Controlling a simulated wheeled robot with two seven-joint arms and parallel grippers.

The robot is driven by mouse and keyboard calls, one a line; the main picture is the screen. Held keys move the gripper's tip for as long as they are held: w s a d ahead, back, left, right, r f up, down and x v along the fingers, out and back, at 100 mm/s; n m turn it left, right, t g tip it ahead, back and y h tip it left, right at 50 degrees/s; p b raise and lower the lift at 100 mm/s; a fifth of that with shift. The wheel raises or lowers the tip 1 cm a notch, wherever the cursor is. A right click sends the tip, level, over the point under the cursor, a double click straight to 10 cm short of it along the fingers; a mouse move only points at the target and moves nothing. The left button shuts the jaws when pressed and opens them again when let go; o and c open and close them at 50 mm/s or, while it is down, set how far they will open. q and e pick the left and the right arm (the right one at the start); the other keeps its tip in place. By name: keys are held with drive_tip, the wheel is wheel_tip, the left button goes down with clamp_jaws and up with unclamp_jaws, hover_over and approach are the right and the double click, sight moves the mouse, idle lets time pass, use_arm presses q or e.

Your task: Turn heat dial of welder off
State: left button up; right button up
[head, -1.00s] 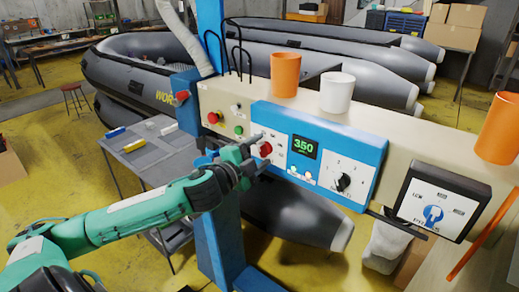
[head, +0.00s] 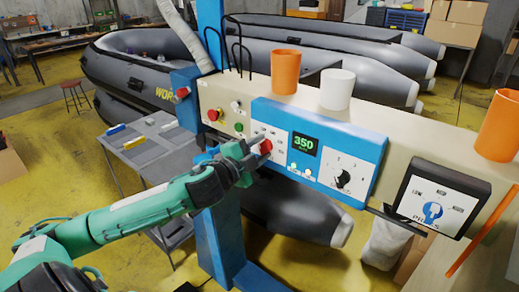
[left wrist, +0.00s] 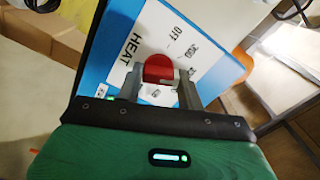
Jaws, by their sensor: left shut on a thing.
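The welder's control panel has a blue face (head: 325,187) with a green display (head: 304,144) reading 350. The red heat dial (head: 266,146) sits at the panel's left end. In the left wrist view the red dial (left wrist: 158,69) lies between my left gripper's fingers, beside a white plate marked HEAT (left wrist: 131,47) and OFF. My left gripper (head: 258,153) is shut on the dial, one finger on each side. The dial's exact pointer position is hidden. My right gripper is not in view.
A black selector knob (head: 343,181) and a pressure box with a blue knob (head: 432,212) lie to the right. Orange (head: 285,72) and white (head: 337,89) cups stand on top.

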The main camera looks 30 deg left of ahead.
use_arm(q)
drive_tip(key=n, duration=0.2)
drive_tip(key=shift+n, duration=0.4)
drive_tip(key=n+p, duration=0.1)
drive_tip(key=n, duration=0.2)
drive_tip(key=shift+a+r+n, duration=0.1)
drive_tip(key=shift+n, duration=0.3)
drive_tip(key=n+p, duration=0.2)
drive_tip(key=n, duration=0.1)
drive_tip(key=shift+n, duration=0.3)
drive_tip(key=n+p, duration=0.2)
drive_tip(key=n, duration=0.2)
drive_tip(key=shift+n+p, duration=0.4)
drive_tip(key=o, duration=1)
drive_tip(key=shift+a, duration=0.1)
drive_tip(key=shift+f, duration=0.2)
